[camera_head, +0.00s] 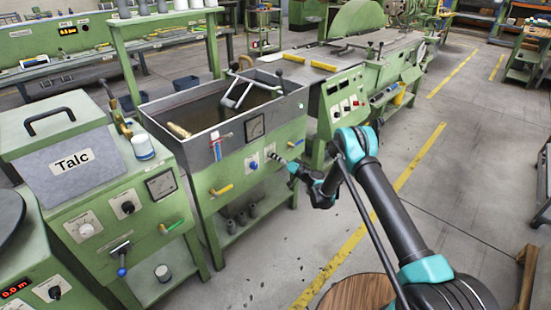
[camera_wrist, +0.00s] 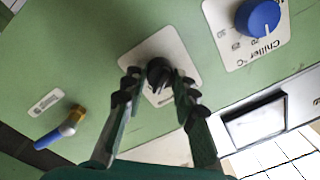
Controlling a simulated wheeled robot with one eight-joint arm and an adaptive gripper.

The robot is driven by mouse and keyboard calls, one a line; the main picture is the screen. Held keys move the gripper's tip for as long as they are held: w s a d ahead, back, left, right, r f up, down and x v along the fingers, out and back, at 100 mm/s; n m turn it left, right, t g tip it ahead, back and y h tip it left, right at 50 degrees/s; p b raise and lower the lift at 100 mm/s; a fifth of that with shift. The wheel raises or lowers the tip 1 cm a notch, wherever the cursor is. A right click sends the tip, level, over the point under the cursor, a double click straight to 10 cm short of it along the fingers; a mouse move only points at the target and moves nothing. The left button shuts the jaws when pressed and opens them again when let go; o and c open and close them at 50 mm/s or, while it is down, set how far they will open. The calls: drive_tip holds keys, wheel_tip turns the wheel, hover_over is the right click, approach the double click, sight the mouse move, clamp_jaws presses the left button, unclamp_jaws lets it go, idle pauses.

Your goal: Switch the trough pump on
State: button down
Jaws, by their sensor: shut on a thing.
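The trough (camera_head: 225,125) is a green-framed tank with dark contents. Its front panel carries a black knob on a white plate (camera_head: 270,149). In the wrist view the black knob (camera_wrist: 159,72) sits mid-picture, and its plate's lettering is too small to read. My gripper (camera_head: 274,156) reaches the panel from the right. In the wrist view the fingertips of my gripper (camera_wrist: 158,82) are closed on both sides of the knob. The fingers partly hide the knob and its plate.
A blue knob labelled Chiller °C (camera_wrist: 258,18) is beside the black knob. A blue-handled brass tap (camera_wrist: 62,130) sticks out on the other side. A gauge (camera_head: 255,127) is above the knobs. The Talc unit (camera_head: 72,160) stands left; open floor (camera_head: 430,175) lies right.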

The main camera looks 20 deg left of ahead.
drive_tip(key=shift+m, duration=0.6)
drive_tip(key=c, duration=1.2)
unclamp_jaws()
drive_tip(key=shift+d, duration=0.15)
drive_tip(key=v, duration=0.7)
drive_tip(key=shift+s+d+f, duration=0.1)
drive_tip(key=shift+d, duration=0.05)
